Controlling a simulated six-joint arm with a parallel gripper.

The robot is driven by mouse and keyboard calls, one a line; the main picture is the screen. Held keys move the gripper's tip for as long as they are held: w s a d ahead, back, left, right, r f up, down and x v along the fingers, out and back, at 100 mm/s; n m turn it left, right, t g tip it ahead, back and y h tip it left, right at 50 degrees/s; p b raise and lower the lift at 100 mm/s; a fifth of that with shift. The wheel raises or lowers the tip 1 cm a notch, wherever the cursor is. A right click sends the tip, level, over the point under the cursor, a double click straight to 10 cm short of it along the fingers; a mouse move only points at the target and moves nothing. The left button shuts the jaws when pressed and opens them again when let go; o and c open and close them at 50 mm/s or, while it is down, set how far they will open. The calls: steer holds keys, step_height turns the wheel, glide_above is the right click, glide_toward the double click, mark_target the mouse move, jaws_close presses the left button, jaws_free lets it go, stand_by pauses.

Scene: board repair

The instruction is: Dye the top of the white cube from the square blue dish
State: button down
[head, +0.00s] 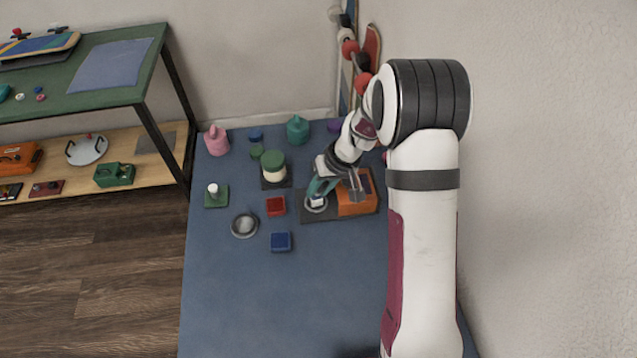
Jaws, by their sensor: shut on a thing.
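The square blue dish (281,242) sits on the blue table, towards the front of the group of small objects. A small white cube (317,202) shows at a round silver part of a dark plate with an orange block. My gripper (318,195) reaches down to it from above with teal fingers and is shut on the cube. The fingers hide part of the cube. At this size I cannot tell whether the cube touches the silver part beneath it.
A square red dish (275,206) and a round grey dish (244,225) are near the blue dish. The orange block (356,198) stands right of my gripper. A green plate with a white post (215,195) is at the left. The front of the table (260,310) is clear.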

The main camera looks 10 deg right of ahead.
steer(key=shift+s+d, duration=0.1)
steer(key=shift+s, duration=0.7)
steer(key=shift+s+r, duration=0.1)
steer(key=shift+r, duration=0.1)
step_height(320, 180, up, 8)
steer(key=shift+f, duration=0.2)
